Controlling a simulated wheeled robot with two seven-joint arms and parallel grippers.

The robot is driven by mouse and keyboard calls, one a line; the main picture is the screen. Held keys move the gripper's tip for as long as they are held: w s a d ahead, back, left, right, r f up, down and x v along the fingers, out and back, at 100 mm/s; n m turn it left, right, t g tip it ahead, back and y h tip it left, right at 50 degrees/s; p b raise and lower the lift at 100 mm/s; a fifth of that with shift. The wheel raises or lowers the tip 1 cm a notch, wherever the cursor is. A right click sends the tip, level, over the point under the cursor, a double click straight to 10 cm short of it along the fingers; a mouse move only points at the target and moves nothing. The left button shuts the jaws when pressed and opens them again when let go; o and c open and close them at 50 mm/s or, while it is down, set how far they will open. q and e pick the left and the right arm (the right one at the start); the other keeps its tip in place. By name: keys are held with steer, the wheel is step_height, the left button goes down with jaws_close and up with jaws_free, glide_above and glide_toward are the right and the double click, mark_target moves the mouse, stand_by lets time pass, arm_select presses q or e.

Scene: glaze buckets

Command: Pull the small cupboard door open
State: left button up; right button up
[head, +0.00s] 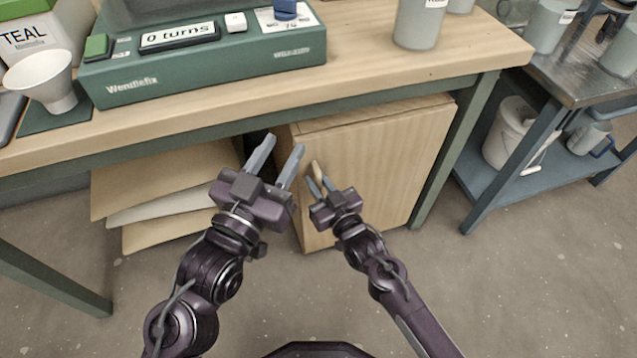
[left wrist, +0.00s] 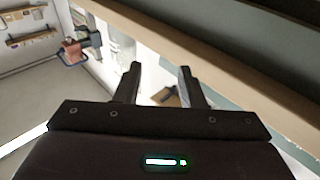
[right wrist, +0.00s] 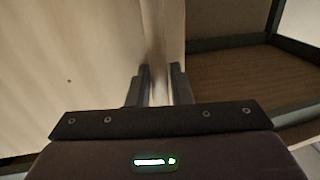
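The small cupboard (head: 290,150) is pale wood and stands under the workbench. Its door (head: 385,165) faces me, and I see no clear gap at its edge. A light wooden handle (head: 317,169) is near the door's left edge. My right gripper (head: 320,182) is at the handle. In the right wrist view, its fingers (right wrist: 160,82) are close together on either side of the handle (right wrist: 157,92), with the door (right wrist: 75,70) to their left. My left gripper (head: 283,146) is open and empty, left of the right one, below the bench's front edge. Its spread fingers also show in the left wrist view (left wrist: 160,80).
A metal shelf unit (head: 500,185) with a bucket (head: 515,135) stands right. The floor in front is clear.

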jaws_close()
steer(key=shift+s, duration=0.1)
stand_by(0.3)
